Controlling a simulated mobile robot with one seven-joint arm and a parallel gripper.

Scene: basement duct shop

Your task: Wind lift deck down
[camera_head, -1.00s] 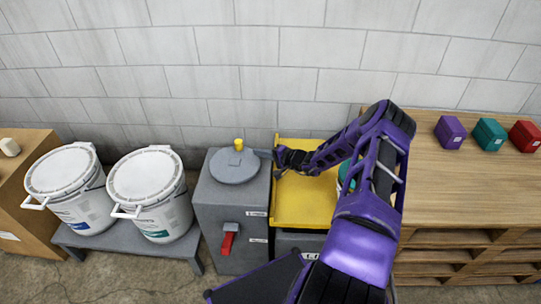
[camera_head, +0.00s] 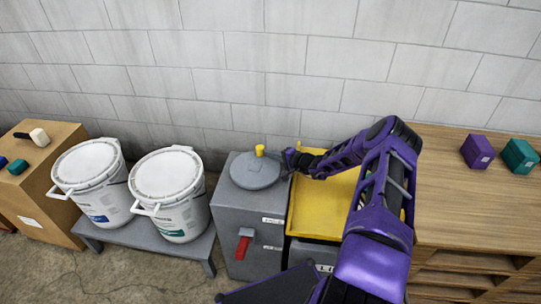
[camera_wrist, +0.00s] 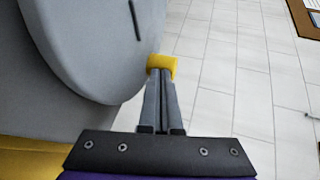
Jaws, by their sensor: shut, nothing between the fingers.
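A round grey crank wheel (camera_head: 252,173) with a yellow knob (camera_head: 260,151) near its far edge lies on top of a grey housing (camera_head: 240,215). A red lever (camera_head: 242,248) is on the housing's front. The yellow lift deck (camera_head: 311,212) is right of the housing, partly hidden by my arm. My gripper (camera_head: 290,158) is at the wheel's right side, shut and empty. In the wrist view its shut fingertips (camera_wrist: 161,76) overlap the edge of the yellow knob (camera_wrist: 162,64); I cannot tell if they touch. The wheel (camera_wrist: 85,45) fills the upper left there.
Two white buckets (camera_head: 168,187) stand on a low grey bench (camera_head: 150,241) at left. A wooden box (camera_head: 50,185) is further left. At right, a wooden pallet-like table (camera_head: 455,205) carries a purple block (camera_head: 477,151) and a teal block (camera_head: 518,156). A block wall closes the back.

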